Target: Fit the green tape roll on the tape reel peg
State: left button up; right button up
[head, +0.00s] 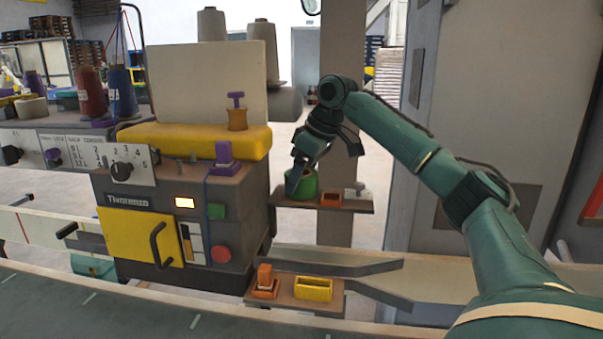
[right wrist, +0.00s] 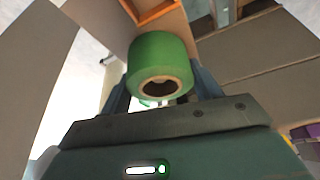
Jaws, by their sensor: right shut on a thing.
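The green tape roll (head: 302,186) is at the left end of a small brown shelf (head: 345,206) on a post. My right gripper (head: 297,181) reaches down to it from above and is shut on it. In the right wrist view the green tape roll (right wrist: 162,65) sits between the two dark fingers, its cardboard core open towards the camera. I cannot tell whether the roll still touches the shelf. I cannot clearly make out the tape reel peg in either view. My left gripper is not in view.
An orange tray (head: 331,199) stands on the shelf beside the roll. The sewing machine cabinet (head: 190,230) is to the left, with a yellow pad (head: 195,140) above. A tall grey cabinet (head: 500,110) stands right.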

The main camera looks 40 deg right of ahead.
jog(key=o, duration=1.1)
jog(key=shift+r, duration=0.25)
jog(key=p+v, duration=0.2)
jog(key=v, duration=1)
jog(key=shift+s+d+r, duration=0.1)
jog(key=shift+s+r, duration=0.15)
jog(key=shift+r, duration=0.05)
